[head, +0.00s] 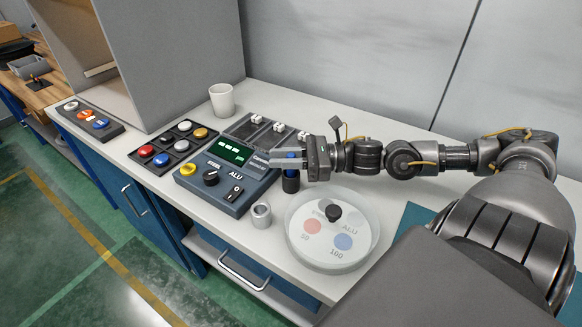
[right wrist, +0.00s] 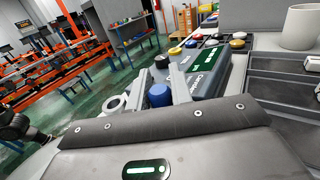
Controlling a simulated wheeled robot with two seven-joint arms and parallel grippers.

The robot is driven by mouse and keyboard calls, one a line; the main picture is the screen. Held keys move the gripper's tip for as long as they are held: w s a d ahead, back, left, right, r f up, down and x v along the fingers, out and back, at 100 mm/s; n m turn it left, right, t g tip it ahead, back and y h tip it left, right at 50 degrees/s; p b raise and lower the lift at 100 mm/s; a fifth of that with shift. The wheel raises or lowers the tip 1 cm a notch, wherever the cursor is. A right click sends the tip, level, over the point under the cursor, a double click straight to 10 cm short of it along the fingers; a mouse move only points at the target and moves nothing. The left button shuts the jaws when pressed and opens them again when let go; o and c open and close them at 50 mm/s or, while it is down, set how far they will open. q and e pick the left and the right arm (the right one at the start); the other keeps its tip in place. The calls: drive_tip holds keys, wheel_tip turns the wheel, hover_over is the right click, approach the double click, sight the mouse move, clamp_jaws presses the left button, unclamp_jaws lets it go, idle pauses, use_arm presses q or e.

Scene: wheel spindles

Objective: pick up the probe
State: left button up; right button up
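The probe (head: 290,172) appears to be the blue-topped piece standing upright in a dark round holder (head: 291,184) on the bench, beside the control box. Its blue top (right wrist: 158,95) shows between the fingers in the right wrist view. My right gripper (head: 284,159) reaches in from the right with its fingers around the blue top. The fingers (right wrist: 160,88) look open, with small gaps beside the top. The gripper hides part of the probe in the head view. My left gripper is not in view.
The control box (head: 230,173) with a green display stands left of the holder. A small metal cup (head: 261,215) and a clear round dish (head: 331,229) stand nearer the front. A white mug (head: 222,101) and dark trays (head: 262,130) are behind.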

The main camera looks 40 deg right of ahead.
clamp_jaws()
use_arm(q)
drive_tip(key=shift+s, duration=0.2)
use_arm(e)
drive_tip(key=shift+d+r, duration=0.1)
drive_tip(key=shift+r, duration=0.65)
wheel_tip(320, 180, up, 7)
drive_tip(key=s+d+p, duration=0.2)
drive_tip(key=p, duration=0.8)
use_arm(q)
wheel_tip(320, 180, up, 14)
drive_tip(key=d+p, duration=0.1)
drive_tip(key=p, duration=0.3)
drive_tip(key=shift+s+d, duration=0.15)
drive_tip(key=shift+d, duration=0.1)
use_arm(e)
drive_tip(key=f+v, duration=0.1)
drive_tip(key=v, duration=1.4)
drive_tip(key=shift+f, duration=0.2)
